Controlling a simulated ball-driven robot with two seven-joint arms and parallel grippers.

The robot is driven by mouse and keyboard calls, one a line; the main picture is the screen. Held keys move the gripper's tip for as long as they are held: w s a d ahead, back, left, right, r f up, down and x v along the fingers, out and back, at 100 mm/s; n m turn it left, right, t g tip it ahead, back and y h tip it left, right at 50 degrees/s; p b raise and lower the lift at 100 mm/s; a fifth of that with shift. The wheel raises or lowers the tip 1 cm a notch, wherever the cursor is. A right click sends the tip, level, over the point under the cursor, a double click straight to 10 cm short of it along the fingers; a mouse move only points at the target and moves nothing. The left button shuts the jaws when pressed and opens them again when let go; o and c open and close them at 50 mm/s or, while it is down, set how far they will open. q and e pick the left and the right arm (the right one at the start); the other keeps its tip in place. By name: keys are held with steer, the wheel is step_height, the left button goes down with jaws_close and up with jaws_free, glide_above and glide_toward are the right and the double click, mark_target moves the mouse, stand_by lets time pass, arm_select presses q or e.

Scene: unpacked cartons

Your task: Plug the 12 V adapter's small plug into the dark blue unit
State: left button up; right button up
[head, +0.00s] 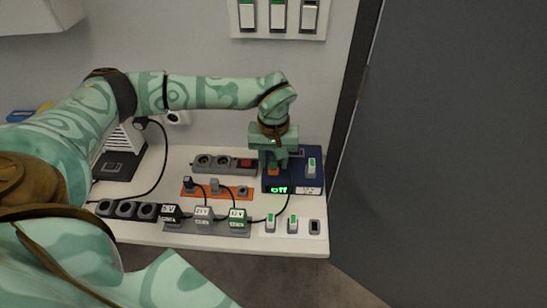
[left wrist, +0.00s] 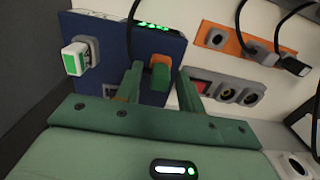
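The dark blue unit (head: 312,177) stands at the right of the board; its green display reads off. In the left wrist view the unit (left wrist: 100,32) fills the upper left. My left gripper (head: 273,168) points down over it. In that view my left gripper's two fingers (left wrist: 160,78) stand on either side of a small green and orange plug (left wrist: 160,72), with narrow gaps showing. The plug is at the unit's top; how deep it sits is hidden. The green 12 V adapter (head: 237,217) sits in the front strip, with a black cable running toward the unit. My right gripper is not in view.
An orange holder (head: 200,191) carries two small plugs and a bare socket. The 5 V (head: 170,213) and 24 V (head: 203,215) adapters stand left of the 12 V one. A grey socket strip (head: 222,164) lies behind. White switches (head: 293,224) lie in front of the unit.

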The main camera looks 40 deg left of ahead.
mark_target(274, 158)
arm_select(q)
step_height(274, 158, up, 16)
steer(key=p, duration=0.4)
steer(key=shift+r, duration=0.15)
stand_by(0.4)
